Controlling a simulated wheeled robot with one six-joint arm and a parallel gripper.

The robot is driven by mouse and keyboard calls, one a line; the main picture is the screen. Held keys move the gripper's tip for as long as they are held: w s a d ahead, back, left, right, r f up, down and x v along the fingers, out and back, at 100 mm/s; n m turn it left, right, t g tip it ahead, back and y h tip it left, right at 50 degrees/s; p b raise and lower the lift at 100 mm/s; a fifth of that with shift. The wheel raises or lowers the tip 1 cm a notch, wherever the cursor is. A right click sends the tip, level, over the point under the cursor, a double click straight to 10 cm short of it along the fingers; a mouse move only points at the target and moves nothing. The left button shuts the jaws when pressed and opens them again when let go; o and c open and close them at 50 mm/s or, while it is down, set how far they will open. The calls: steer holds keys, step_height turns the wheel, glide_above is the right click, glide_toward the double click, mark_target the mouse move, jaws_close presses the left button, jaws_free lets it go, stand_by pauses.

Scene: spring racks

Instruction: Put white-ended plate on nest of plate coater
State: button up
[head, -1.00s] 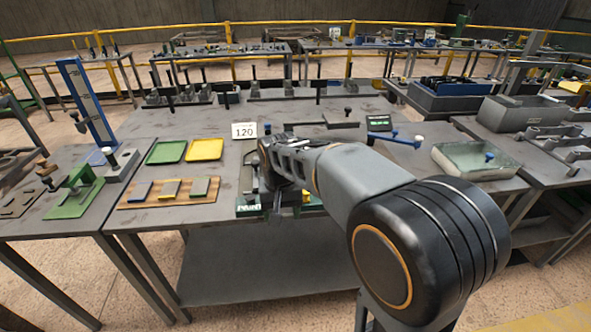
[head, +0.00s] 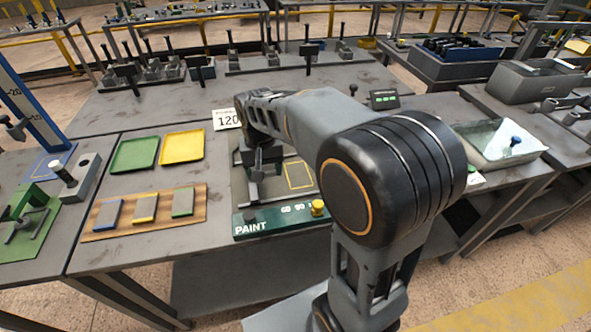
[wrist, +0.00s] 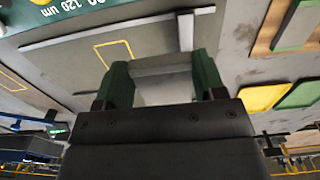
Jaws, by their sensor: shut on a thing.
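In the wrist view, my gripper (wrist: 163,80) is shut on a pale grey plate (wrist: 165,68), with a whitish lower part between the two green fingers. I take it for the white-ended plate. In the head view, my gripper (head: 258,172) is low over the left part of the plate coater, and the arm hides the plate. The coater has a grey bed (head: 272,195) and a dark green front panel (head: 268,222) marked PAINT. A yellow rectangle outline (head: 299,175) on the bed, seemingly the nest, is right of my gripper. This outline also shows in the wrist view (wrist: 115,52).
Left of the coater, a wooden board (head: 127,227) holds blue-, yellow- and green-ended plates. Green (head: 134,155) and yellow (head: 182,147) trays lie behind it. A yellow knob (head: 318,208) rises from the panel. A glass-topped tray (head: 500,142) stands right.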

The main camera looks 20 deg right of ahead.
steer(key=w+d+f, duration=0.2)
steer(key=d+f, duration=0.1)
steer(key=d, duration=0.5)
glide_above(301, 184)
steer(key=f, duration=0.3)
steer(key=f+p, duration=0.1)
steer(key=f, duration=0.1)
steer(key=shift+a, duration=0.4)
steer(key=shift+w+d+f, duration=0.1)
steer(key=shift+d+f, duration=0.15)
steer(key=shift+f, duration=0.6)
steer(key=shift+w+d+f, duration=0.1)
steer(key=shift+d+f, duration=0.15)
steer(key=shift+f, duration=1.05)
steer(key=shift+f, duration=0.2)
steer(key=o, duration=1)
steer(key=shift+s, duration=0.1)
